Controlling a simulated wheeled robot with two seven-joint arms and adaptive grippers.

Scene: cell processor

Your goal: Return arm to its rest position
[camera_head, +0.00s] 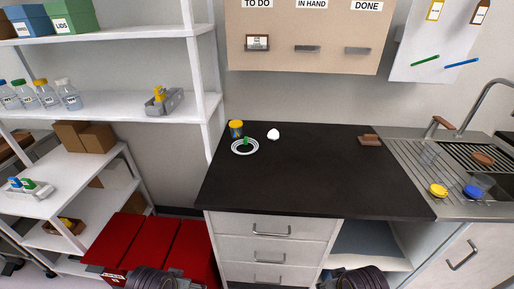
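Dark rounded parts of my two arms show at the bottom edge, one left of the middle and one right of it. Both are cut off by the frame, and no gripper fingers are in view. Neither visible arm part is over the black countertop (300,185). On the countertop stand a yellow-lidded jar (236,129), a white ringed plate (245,147) with a small green item (246,141) on it, a small white object (273,134) and a brown block (370,138).
A white shelf unit (110,105) with bottles and boxes stands at left, red bins (180,245) below it. A sink with drainer (440,165) is at right, holding yellow (438,190) and blue (473,191) items. A board (305,60) hangs behind. The counter's middle and front are clear.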

